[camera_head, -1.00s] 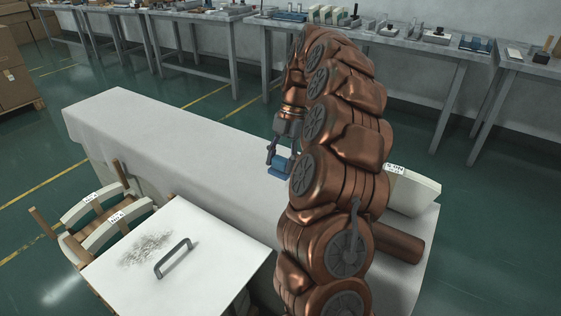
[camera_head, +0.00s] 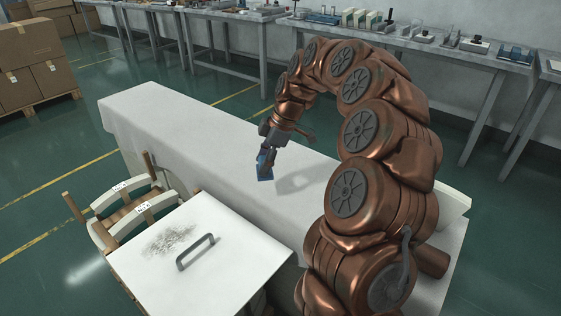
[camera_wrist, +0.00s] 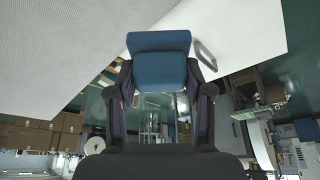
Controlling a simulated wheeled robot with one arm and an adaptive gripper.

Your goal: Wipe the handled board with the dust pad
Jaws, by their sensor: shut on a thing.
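The handled board (camera_head: 225,272) is a white square panel at the lower left of the head view. It has a grey bar handle (camera_head: 196,252) and a patch of dark dust (camera_head: 170,240) near its far left part. My gripper (camera_head: 268,150) is shut on the blue dust pad (camera_head: 265,164) and holds it over the long white bench, behind and to the right of the board. In the wrist view the pad (camera_wrist: 160,68) sits between the fingers, with the board's handle (camera_wrist: 205,54) beyond it. The pad is apart from the board.
The long white bench (camera_head: 170,118) runs behind the board, mostly clear. Wooden frames with pale labelled curved pieces (camera_head: 128,187) stand at the board's left. Grey tables with tools (camera_head: 340,35) line the back wall, and cardboard boxes (camera_head: 35,60) are stacked at the far left.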

